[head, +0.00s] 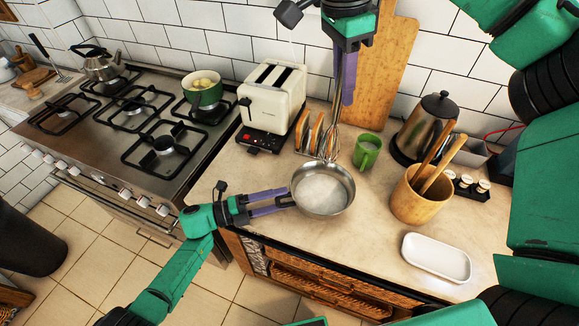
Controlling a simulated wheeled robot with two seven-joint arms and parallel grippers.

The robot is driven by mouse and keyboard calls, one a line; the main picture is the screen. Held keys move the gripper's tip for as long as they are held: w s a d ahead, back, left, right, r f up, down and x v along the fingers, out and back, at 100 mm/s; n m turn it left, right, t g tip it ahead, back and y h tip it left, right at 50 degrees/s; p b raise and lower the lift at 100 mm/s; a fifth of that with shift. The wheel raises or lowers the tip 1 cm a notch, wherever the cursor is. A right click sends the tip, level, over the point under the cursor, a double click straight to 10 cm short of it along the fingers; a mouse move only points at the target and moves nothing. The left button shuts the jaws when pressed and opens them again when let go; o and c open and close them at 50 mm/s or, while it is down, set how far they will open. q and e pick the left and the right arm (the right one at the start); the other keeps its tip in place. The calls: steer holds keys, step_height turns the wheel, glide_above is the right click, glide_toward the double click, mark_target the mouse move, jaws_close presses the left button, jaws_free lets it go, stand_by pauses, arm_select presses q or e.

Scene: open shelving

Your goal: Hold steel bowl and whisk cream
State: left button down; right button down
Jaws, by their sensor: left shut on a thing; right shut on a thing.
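The steel bowl (334,204) sits on the counter near its front edge, with white cream (321,191) inside. My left gripper (290,199) comes in from the left and is shut on the bowl's left rim. My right gripper (343,92) is above and behind the bowl, pointing down, and is shut on the whisk (329,146). The whisk's wires reach down to the back rim area of the bowl. I cannot tell whether the wire tips touch the cream.
A green mug (367,152), toast rack (309,133) and toaster (272,96) stand close behind the bowl. A utensil crock (416,197), kettle (428,125) and white dish (436,257) are to the right. The stove (75,145) is left. Counter between bowl and dish is clear.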

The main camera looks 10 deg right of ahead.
steer(key=s+d+f+t+y, duration=0.1)
steer(key=d+f, duration=0.1)
steer(key=f, duration=0.6)
steer(key=s+d+f+y, duration=0.1)
steer(key=d+f+y, duration=0.1)
steer(key=f, duration=0.6)
steer(key=shift+s+f+t, duration=0.25)
steer(key=shift+s+t, duration=0.05)
steer(key=shift+t, duration=0.1)
steer(key=shift+d, duration=0.1)
steer(key=shift+d, duration=0.1)
